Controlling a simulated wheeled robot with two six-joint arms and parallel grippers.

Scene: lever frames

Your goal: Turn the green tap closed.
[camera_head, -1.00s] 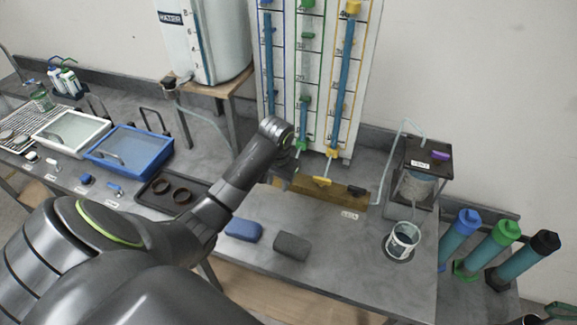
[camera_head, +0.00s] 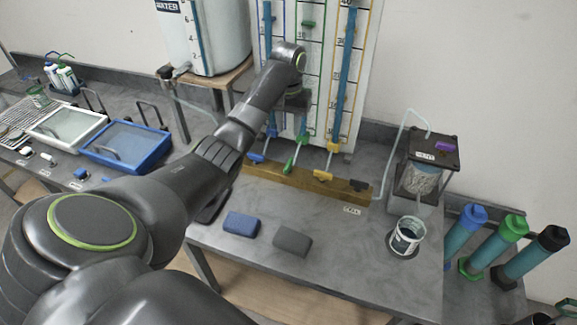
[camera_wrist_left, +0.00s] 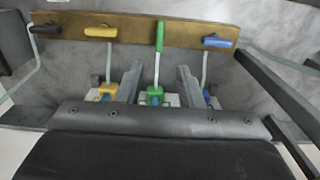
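The green tap (camera_head: 290,164) sits on the wooden manifold bar (camera_head: 300,180), between the blue tap (camera_head: 256,158) and the yellow tap (camera_head: 322,175). In the left wrist view the green tap handle (camera_wrist_left: 160,36) lies in line with its tube, while the blue, yellow and black handles lie crosswise. My left gripper (camera_head: 293,104) is above and behind the bar, in front of the scale board. In the left wrist view its two fingers (camera_wrist_left: 160,86) are apart, with the green tube and fitting seen between them and nothing gripped. My right gripper is not in view.
The black tap (camera_head: 358,185) is at the bar's right end. The tall scale board (camera_head: 365,60) stands behind. A blue block (camera_head: 242,224) and a grey block (camera_head: 292,241) lie in front. A cup (camera_head: 407,236) and a stand (camera_head: 432,150) are to the right.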

